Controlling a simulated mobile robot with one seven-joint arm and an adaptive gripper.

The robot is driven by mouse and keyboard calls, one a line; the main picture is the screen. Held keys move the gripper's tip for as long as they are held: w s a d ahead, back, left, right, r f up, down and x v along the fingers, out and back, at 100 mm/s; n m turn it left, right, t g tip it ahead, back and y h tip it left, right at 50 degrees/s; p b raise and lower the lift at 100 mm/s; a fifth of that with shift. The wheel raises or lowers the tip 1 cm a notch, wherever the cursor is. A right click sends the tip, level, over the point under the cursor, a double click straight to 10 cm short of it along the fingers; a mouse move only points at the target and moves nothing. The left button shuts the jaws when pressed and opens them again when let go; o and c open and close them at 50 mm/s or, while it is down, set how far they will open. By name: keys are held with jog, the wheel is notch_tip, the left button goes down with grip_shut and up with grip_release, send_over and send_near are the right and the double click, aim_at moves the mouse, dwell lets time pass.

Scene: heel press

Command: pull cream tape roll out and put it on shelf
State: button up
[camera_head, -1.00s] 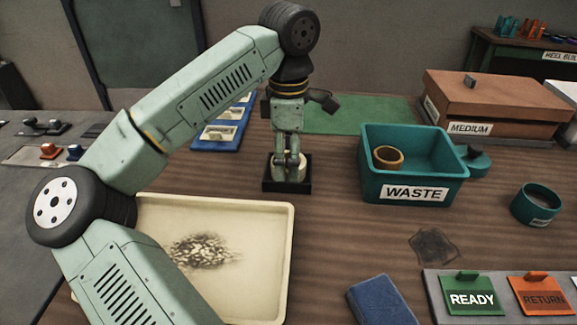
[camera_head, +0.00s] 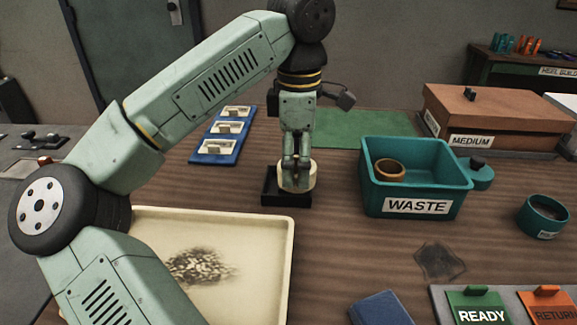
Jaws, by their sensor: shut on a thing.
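The cream tape roll (camera_head: 309,179) is held between the fingers of my gripper (camera_head: 296,178), partly hidden by them. It is upright and sits at or just above the small black holder (camera_head: 287,200); I cannot tell whether it still touches it. My gripper points down and is shut on the roll. I cannot make out which thing here is the shelf.
A teal WASTE bin (camera_head: 416,180) with a tan roll (camera_head: 389,169) inside stands to the right. A cream tray (camera_head: 270,260) lies in front. A blue rack (camera_head: 222,137) is behind left, a green mat (camera_head: 365,128) behind. Wood between holder and bin is clear.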

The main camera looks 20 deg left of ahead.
jog(key=s+d+r, duration=0.4)
jog(key=s+d, duration=0.4)
jog(key=d, duration=0.2)
jog(key=shift+d+r, duration=0.15)
jog(key=shift+d, duration=0.05)
dwell(0.4)
